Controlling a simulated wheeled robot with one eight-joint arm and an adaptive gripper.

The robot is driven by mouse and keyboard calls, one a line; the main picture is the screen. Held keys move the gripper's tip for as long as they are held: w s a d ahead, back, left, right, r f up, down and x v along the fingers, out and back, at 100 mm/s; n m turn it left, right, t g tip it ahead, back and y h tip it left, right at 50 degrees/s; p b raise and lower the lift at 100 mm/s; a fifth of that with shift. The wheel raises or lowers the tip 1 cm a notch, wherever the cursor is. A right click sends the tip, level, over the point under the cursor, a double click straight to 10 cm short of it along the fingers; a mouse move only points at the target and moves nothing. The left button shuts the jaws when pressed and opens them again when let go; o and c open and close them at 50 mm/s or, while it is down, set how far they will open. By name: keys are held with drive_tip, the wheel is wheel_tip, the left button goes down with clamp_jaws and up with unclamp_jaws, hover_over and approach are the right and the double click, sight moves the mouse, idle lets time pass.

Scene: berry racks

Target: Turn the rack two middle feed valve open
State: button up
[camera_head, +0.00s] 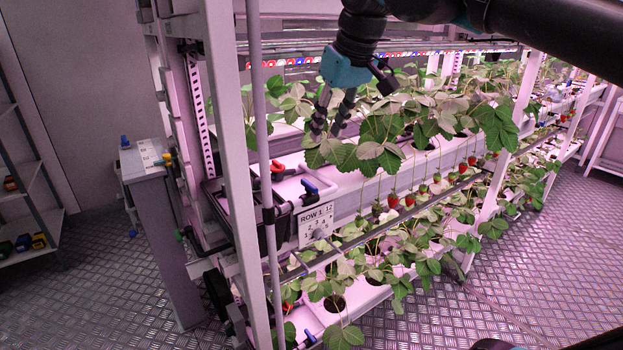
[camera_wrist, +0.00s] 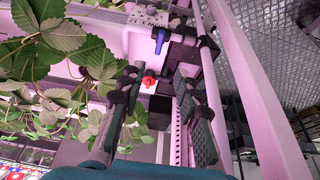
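On the middle tier's end of the near rack, a blue valve handle (camera_head: 309,187) and a red valve handle (camera_head: 277,168) sit close together. Which one is the feed valve I cannot tell. Both also show in the wrist view, the blue handle (camera_wrist: 160,42) lengthwise at the top and the red handle (camera_wrist: 149,82) between my fingers in the picture. My gripper (camera_head: 329,130) points down above the middle tier's plants, to the right of and above both handles. In the wrist view my gripper (camera_wrist: 156,73) has its fingers spread, with nothing between them touching.
Strawberry plants (camera_head: 370,150) crowd around the fingers. A white rack post (camera_head: 232,150) and a thin pole (camera_head: 259,130) stand left of the valves. A row sign (camera_head: 316,224) hangs below the blue handle. Open floor (camera_head: 530,270) lies right.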

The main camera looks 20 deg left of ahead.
sight(310, 183)
drive_tip(key=x, duration=1.5)
drive_tip(key=shift+w+f, duration=0.1)
drive_tip(key=shift+f, duration=0.25)
clamp_jaws()
